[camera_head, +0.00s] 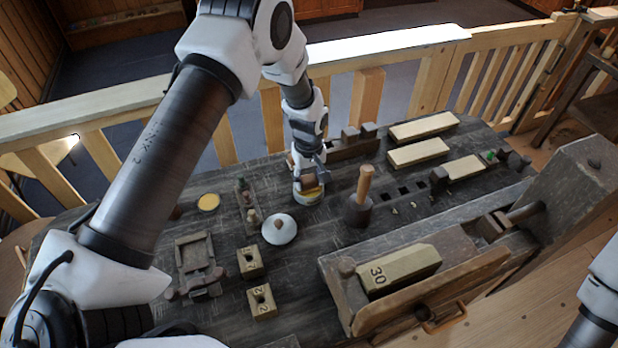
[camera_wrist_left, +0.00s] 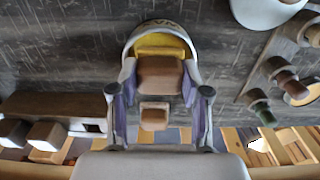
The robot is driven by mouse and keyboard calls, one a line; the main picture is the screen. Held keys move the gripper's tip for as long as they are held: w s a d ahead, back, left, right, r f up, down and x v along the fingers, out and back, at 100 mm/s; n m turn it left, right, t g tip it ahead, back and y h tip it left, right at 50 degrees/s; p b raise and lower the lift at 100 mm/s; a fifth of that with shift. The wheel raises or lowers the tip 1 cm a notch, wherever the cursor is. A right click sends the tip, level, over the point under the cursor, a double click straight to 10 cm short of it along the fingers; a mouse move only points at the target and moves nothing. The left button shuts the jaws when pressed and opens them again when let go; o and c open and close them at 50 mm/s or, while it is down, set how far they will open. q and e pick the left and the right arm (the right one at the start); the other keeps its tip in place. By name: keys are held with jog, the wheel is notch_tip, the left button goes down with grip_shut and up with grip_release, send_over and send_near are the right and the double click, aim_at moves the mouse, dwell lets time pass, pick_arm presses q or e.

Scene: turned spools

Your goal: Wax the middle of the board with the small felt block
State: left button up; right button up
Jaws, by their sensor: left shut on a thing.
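My left gripper (camera_head: 309,184) reaches down over the far side of the bench. It is shut on a small brown block (camera_wrist_left: 160,76), held between its two fingers in the left wrist view. The block is over a round wax tin (camera_head: 309,196) with yellow wax (camera_wrist_left: 160,44); I cannot tell whether it touches the wax. A pale board (camera_head: 400,270) marked 30 lies at the vise in front. Other pale boards (camera_head: 423,126) (camera_head: 418,152) (camera_head: 464,167) lie at the back right. My right gripper is out of view.
A wooden rack (camera_head: 345,153) with two dark blocks (camera_head: 368,130) stands behind the tin. A mallet (camera_head: 359,205) stands upright right of it. A white disc (camera_head: 279,229), a yellow disc (camera_head: 208,202) and two numbered blocks (camera_head: 250,262) (camera_head: 262,302) are to the left.

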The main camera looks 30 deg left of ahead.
aim_at(309, 178)
pick_arm(q)
jog(key=shift+r+p, duration=2.3)
jog(key=shift+r, duration=1.05)
